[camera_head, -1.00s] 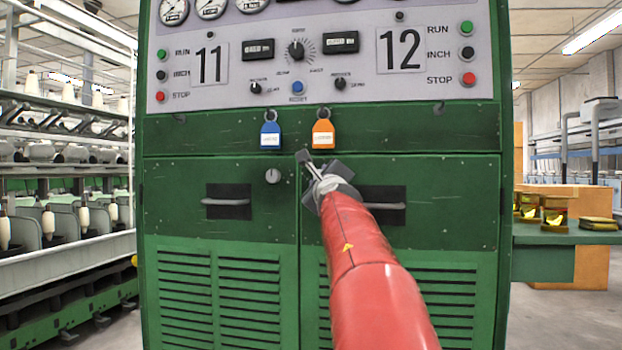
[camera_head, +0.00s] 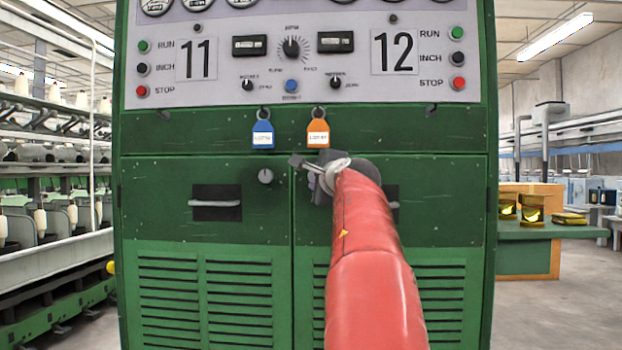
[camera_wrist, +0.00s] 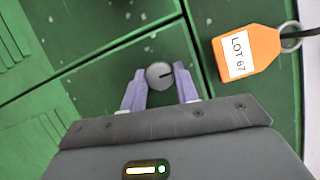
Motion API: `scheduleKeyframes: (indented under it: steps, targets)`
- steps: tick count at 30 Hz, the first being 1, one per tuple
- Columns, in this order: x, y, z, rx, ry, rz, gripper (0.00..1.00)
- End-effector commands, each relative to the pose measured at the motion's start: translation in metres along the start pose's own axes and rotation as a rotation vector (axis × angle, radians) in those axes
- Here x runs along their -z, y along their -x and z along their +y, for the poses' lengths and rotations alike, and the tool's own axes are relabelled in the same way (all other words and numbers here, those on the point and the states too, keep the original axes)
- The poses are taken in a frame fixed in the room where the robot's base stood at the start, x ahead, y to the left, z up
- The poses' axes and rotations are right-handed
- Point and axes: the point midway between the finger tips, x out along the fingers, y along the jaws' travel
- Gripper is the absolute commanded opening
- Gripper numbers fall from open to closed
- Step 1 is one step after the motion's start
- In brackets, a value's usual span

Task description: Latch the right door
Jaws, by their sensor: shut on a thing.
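The right door (camera_head: 450,200) is a green cabinet door under the number 12 panel, and it looks flush with the left door (camera_head: 155,200). Its small round grey latch knob (camera_wrist: 160,70) has a dark slot and shows in the wrist view. My gripper (camera_wrist: 161,86) has one finger on each side of this knob and is shut on it. In the head view my gripper (camera_head: 322,178) is at the upper inner corner of the right door and hides that knob. My arm also covers part of the right door's handle.
An orange tag (camera_head: 318,132) and a blue tag (camera_head: 263,134) hang just above the doors. The orange tag (camera_wrist: 250,52) is close beside my gripper in the wrist view. The left door has its own knob (camera_head: 265,176). A green table (camera_head: 545,232) stands at the right.

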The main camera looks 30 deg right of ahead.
Motion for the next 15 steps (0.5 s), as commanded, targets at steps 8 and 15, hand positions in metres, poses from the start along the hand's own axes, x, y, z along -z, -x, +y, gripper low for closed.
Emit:
scheduleKeyframes:
  steps: [8, 15]
  targets:
    - [-0.0008, 0.0016, 0.0012, -0.009, 0.012, -0.004, 0.0]
    - [-0.0008, 0.0014, 0.0013, -0.009, 0.012, -0.003, 0.35]
